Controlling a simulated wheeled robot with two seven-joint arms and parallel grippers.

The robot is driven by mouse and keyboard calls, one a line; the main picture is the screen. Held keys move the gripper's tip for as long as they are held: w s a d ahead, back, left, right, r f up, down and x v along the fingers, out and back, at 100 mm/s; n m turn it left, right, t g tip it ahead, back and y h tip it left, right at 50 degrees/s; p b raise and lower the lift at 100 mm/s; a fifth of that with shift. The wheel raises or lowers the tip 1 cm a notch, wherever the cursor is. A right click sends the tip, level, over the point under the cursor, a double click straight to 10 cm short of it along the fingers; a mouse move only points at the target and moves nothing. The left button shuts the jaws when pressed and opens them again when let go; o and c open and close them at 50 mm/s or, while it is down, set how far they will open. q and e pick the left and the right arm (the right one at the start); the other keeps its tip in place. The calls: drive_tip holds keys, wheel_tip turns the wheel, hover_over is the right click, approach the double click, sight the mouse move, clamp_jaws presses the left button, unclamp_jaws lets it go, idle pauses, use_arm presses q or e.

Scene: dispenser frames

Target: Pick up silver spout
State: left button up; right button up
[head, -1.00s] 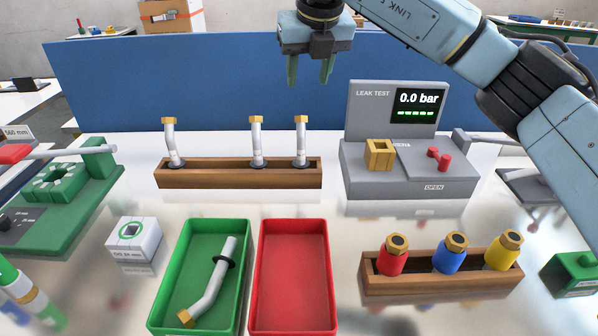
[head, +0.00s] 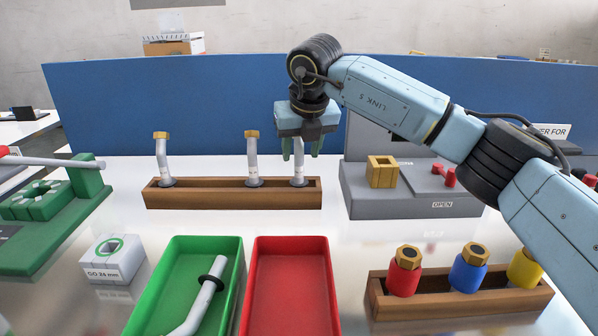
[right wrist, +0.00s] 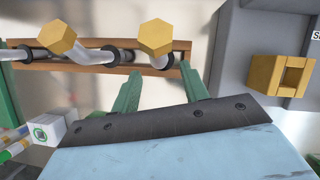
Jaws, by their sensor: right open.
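Three silver spouts with brass hex ends and dark collars stand in a wooden rack (head: 232,198): a left one (head: 162,160), a middle one (head: 252,158) and a right one (head: 299,172). Another silver spout (head: 197,308) lies in the green tray (head: 174,268). My right gripper (head: 301,150) is open and empty, pointing down at the right spout and hiding its top in the head view. In the right wrist view, that spout's brass end (right wrist: 156,37) shows just beyond and between the green fingertips (right wrist: 158,74). My left gripper is not in view.
A red tray (head: 292,285) stands beside the green one. The grey leak tester (head: 440,208) with a brass-coloured block (head: 382,171) is right of the rack. Another wooden rack (head: 455,303) holds red, blue and yellow fittings. A blue panel (head: 180,100) stands behind.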

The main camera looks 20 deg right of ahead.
sight(300, 155)
drive_tip(key=x, duration=0.2)
drive_tip(key=b+x, duration=0.1)
drive_tip(key=x, duration=0.2)
drive_tip(key=shift+w+d, duration=0.1)
drive_tip(key=shift+w, duration=0.2)
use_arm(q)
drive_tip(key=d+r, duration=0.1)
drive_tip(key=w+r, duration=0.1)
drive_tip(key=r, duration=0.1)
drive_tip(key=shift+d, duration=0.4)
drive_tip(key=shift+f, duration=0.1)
use_arm(e)
clamp_jaws()
